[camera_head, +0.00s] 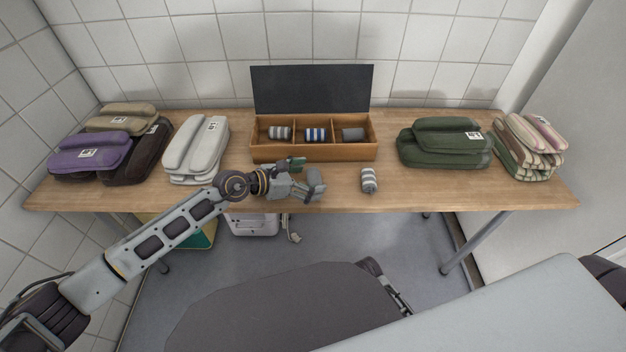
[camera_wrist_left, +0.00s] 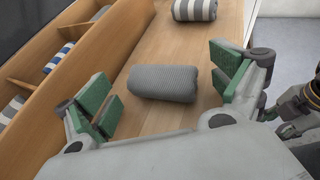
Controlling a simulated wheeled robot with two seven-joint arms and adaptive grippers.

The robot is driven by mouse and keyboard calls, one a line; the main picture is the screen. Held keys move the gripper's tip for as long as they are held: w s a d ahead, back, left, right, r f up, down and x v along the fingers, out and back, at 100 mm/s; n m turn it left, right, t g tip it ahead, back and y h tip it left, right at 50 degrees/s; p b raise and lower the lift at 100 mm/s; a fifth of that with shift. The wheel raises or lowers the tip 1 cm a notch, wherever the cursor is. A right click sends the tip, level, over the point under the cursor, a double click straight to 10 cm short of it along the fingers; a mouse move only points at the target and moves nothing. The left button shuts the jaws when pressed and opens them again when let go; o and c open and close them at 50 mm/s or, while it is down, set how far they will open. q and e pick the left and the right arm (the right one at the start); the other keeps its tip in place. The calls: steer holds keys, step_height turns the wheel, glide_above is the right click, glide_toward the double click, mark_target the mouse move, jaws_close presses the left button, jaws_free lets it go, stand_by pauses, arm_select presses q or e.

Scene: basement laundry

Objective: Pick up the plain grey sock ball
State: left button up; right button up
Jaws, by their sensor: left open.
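The plain grey sock ball (camera_head: 316,177) lies on the wooden table in front of the divided box. My left gripper (camera_head: 304,178) is open beside it, low over the table. In the left wrist view the grey sock ball (camera_wrist_left: 163,83) shows whole, ahead of and between the spread green-padded fingers (camera_wrist_left: 166,95), with bare table showing around it. I cannot tell whether a finger touches it. My right gripper is not in view.
The wooden box (camera_head: 315,153) holds a grey-striped, a blue-striped and a dark grey sock ball, one per compartment. A grey-and-white striped sock ball (camera_head: 369,180) lies to the right. Folded stacks, white (camera_head: 196,150) and green (camera_head: 445,145), flank the box.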

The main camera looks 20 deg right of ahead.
mark_target(309, 177)
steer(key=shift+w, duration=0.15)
arm_select(q)
steer(key=shift+c, duration=1)
steer(key=c, duration=0.8)
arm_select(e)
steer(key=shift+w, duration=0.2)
arm_select(q)
steer(key=shift+r, duration=0.15)
steer(key=shift+c, duration=0.2)
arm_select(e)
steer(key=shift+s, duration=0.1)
arm_select(q)
steer(key=shift+r, duration=0.2)
steer(key=shift+r+p, duration=0.3)
steer(key=shift+r, duration=0.4)
steer(key=shift+r+p, duration=0.85)
steer(key=shift+r, duration=3.15)
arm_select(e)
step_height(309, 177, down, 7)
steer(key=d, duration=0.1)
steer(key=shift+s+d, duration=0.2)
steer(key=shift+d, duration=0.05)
arm_select(q)
steer(key=shift+f, duration=0.1)
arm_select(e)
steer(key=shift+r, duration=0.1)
